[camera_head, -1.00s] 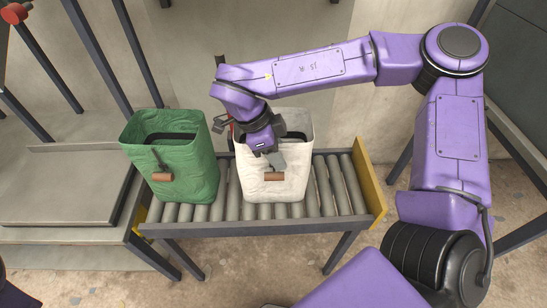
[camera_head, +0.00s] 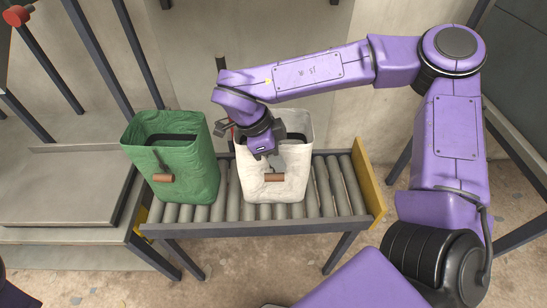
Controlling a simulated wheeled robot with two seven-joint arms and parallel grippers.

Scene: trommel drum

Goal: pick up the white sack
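The white sack (camera_head: 288,187) stands upright on the roller conveyor, right of the green sack. It has a brown handle grip (camera_head: 274,177) on its front and a dark opening at the top. My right gripper (camera_head: 273,163) points down at the front of the white sack, just above the brown grip. My wrist covers part of the sack's rim and opening. The fingers are small and partly hidden, so I cannot tell whether they are open or hold the handle. My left gripper is not in view.
A green sack (camera_head: 190,185) with a similar brown grip stands close on the left. The roller conveyor (camera_head: 326,190) has free rollers on the right, up to a yellow end plate (camera_head: 366,185). A grey metal platform (camera_head: 60,190) lies at the left. A wall is behind.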

